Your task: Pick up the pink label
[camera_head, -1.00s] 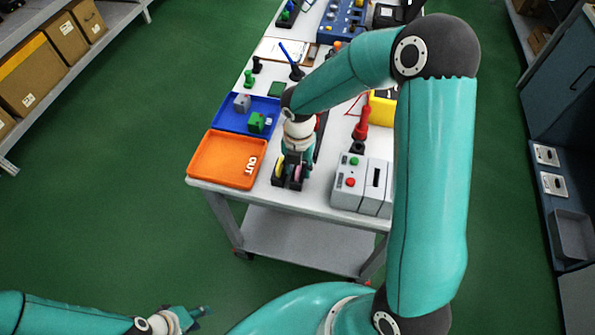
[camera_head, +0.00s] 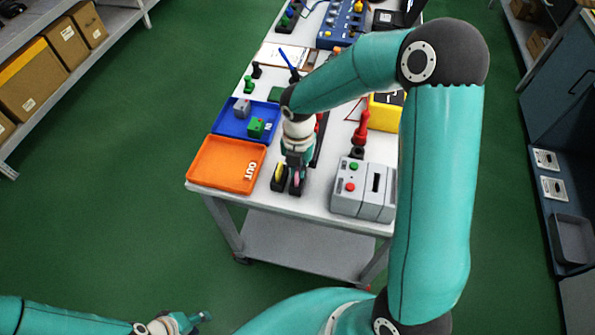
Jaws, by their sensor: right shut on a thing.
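The pink label (camera_head: 297,178) shows as a small pink patch at the fingertips of my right gripper (camera_head: 294,167), near the front edge of the white table. My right gripper points down and is shut on the pink label. A yellow label (camera_head: 279,171) stands just left of it in a small black holder (camera_head: 277,185). The fingers hide part of the labels, and I cannot tell whether the pink label is clear of the holder. My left gripper (camera_head: 202,318) is low at the bottom left, away from the table, its fingers too small to read.
An orange tray marked OUT (camera_head: 220,184) lies left of the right gripper. Behind it is a blue tray (camera_head: 228,126) with grey and green blocks. A grey box with green and red buttons (camera_head: 345,204) stands to the right. A red-handled tool (camera_head: 362,127) is behind that.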

